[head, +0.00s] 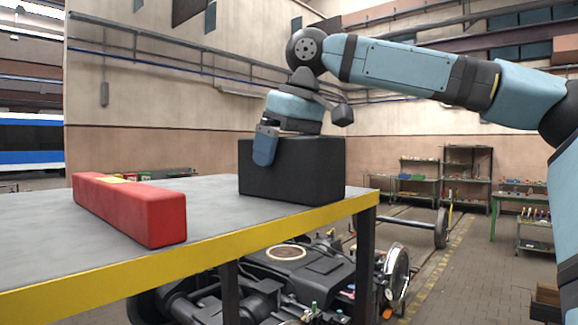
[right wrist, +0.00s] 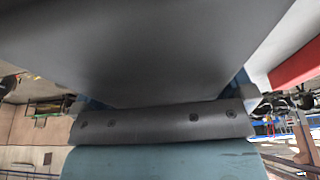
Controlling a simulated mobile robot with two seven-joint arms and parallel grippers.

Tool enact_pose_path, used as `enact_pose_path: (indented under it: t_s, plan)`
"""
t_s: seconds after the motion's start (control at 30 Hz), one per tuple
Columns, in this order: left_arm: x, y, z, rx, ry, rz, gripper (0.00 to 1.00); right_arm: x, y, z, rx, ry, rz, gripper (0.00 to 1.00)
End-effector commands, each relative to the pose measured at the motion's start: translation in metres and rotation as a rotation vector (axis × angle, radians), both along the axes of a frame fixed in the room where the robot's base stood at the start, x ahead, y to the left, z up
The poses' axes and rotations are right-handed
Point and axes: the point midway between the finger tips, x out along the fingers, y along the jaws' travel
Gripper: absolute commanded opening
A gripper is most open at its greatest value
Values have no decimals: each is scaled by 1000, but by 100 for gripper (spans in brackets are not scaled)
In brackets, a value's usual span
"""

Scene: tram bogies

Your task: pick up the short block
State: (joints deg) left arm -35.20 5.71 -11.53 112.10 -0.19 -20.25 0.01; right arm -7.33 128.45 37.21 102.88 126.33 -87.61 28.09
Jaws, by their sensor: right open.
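The short block is black (head: 300,172) and sits on the table at its right end, near the yellow front edge. My right gripper (head: 270,145) comes down from above over its left part, open. One blue finger hangs in front of the block's near face; the other is hidden behind it. In the right wrist view, the dark block (right wrist: 165,50) fills most of the picture very close up, with bits of blue finger at both sides. I cannot tell whether the fingers touch it. My left gripper is not in view.
A longer red block (head: 130,208) with a yellow patch lies on the grey table (head: 215,205), left of the black block with clear tabletop between. A bogie (head: 290,275) stands below the table. Shelves (head: 440,175) stand at the back right.

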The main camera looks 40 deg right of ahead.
Motion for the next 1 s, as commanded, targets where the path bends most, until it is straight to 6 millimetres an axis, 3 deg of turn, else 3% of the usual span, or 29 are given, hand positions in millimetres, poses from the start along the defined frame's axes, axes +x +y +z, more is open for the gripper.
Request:
enact_pose_path:
  t_s: [0.1, 0.13, 0.4, 0.77, 1.0]
  plan:
    - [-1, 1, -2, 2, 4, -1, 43, 0, 0, 0, 0, 0, 0, 100]
    - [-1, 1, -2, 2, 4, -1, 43, 0, 0, 0, 0, 0, 0, 95]
    - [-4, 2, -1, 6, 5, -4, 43, 0, 0, 2, 0, -3, 0, 37]
    - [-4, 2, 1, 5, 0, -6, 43, 0, 0, 7, -1, -3, 0, 37]
    - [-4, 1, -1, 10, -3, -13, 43, 0, 0, 35, -1, -4, -2, 37]
